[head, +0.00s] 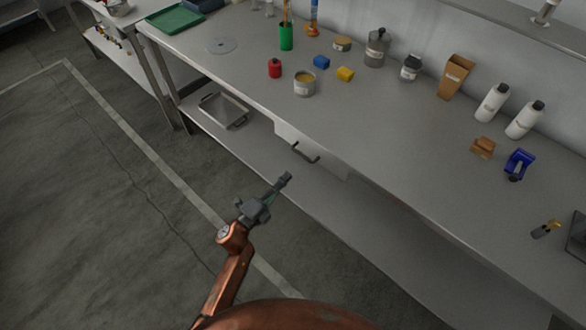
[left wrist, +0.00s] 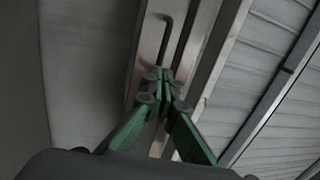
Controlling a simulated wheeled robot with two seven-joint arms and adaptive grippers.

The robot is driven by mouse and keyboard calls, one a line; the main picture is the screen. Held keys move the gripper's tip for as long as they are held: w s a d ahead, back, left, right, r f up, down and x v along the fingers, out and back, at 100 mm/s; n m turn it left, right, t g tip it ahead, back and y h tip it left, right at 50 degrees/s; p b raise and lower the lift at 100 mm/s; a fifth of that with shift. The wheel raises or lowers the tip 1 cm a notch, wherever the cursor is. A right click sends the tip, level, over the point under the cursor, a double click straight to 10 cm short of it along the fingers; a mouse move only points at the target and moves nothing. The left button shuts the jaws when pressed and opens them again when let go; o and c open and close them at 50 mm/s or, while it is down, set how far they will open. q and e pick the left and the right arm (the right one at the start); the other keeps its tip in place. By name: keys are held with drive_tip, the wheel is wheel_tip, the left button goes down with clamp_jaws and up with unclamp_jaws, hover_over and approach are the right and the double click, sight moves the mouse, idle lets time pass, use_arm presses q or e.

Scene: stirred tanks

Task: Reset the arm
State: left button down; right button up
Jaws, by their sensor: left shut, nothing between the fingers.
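My left arm comes up from the bottom of the head view. Its gripper (head: 284,180) is in front of the workbench, over the floor side of the lower shelf, with its fingers together and nothing between them. In the left wrist view the green-sided fingers of my left gripper (left wrist: 164,84) meet at the tips. A dark drawer handle (head: 305,153) on the front of the bench lies just beyond the fingertips in the head view, and a bent dark bar (left wrist: 168,38) shows past them in the left wrist view. The gripper appears apart from the handle. My right gripper is not in view.
A metal tray (head: 224,110) lies on the lower shelf. The floor (head: 90,220) at left is clear.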

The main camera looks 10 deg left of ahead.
use_arm(q)
drive_tip(key=v, duration=0.6)
drive_tip(key=shift+a+p, duration=0.3)
drive_tip(key=shift+a, duration=0.05)
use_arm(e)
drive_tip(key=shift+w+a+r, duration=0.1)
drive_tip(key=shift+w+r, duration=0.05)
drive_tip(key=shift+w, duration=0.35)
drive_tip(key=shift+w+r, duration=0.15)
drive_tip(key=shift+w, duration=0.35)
